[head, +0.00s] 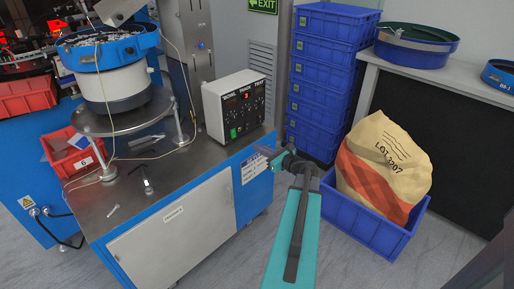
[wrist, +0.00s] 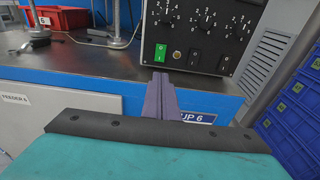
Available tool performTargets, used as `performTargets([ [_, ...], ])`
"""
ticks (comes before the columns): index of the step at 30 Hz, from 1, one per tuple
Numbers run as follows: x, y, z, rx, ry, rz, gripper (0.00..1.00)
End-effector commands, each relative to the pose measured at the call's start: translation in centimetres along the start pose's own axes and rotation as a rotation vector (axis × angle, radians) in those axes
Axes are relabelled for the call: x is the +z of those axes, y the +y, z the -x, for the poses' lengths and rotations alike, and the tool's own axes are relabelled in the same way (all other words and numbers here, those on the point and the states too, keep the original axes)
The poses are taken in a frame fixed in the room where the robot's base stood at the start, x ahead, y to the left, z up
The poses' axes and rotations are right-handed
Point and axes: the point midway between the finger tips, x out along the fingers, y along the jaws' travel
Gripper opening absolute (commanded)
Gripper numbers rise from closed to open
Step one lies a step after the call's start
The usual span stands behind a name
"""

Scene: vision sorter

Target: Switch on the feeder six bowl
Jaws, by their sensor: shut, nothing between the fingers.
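The feeder bowl (head: 105,52), blue-rimmed and full of small parts, stands on a round plate on the metal bench at left. Its white control box (head: 235,106) with a black panel and several dials sits at the bench's right end. My gripper (head: 263,151) is in front of the bench's right edge. In the wrist view its purple fingers (wrist: 160,80) are together and empty, just below the green switch, apart from it.
Right of my arm, a blue crate (head: 373,228) holds a sack (head: 384,168). Stacked blue crates (head: 322,85) stand behind. The floor in front of the bench is clear.

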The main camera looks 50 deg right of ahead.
Motion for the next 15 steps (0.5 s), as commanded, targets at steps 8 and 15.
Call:
performTargets([
  [8, 0.0, 0.0, -3.8, 0.004, 0.0, 0.001, 0.0],
  [15, 0.0, -0.1, -7.1, 0.002, 0.0, 0.0, 0.0],
])
